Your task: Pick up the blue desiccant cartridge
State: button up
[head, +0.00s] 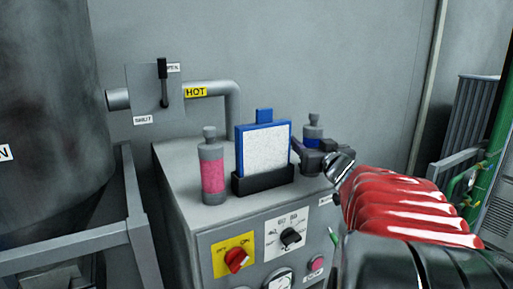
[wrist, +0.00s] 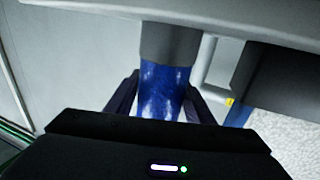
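The blue desiccant cartridge (head: 312,140) stands upright at the back right of the grey cabinet top, with a grey cap and a blue body. In the head view its lower part is hidden by my gripper and the framed panel. My gripper (head: 308,155) reaches in from the right at the height of the blue body. In the wrist view the cartridge (wrist: 162,85) lies between the two dark fingers of my gripper (wrist: 162,95), one on each side. The fingers are very close to its sides; I cannot tell whether they touch it.
A blue-framed white panel (head: 263,150) stands in a black holder (head: 262,181) just left of my gripper. A pink cartridge (head: 212,172) stands further left. A pipe with a HOT label (head: 196,92) runs behind. Knobs are on the cabinet front (head: 215,225).

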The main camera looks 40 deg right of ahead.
jog(key=c, duration=0.9)
jog(key=shift+r, duration=0.1)
notch_tip(320, 180, up, 10)
dwell(0.3)
dwell(0.6)
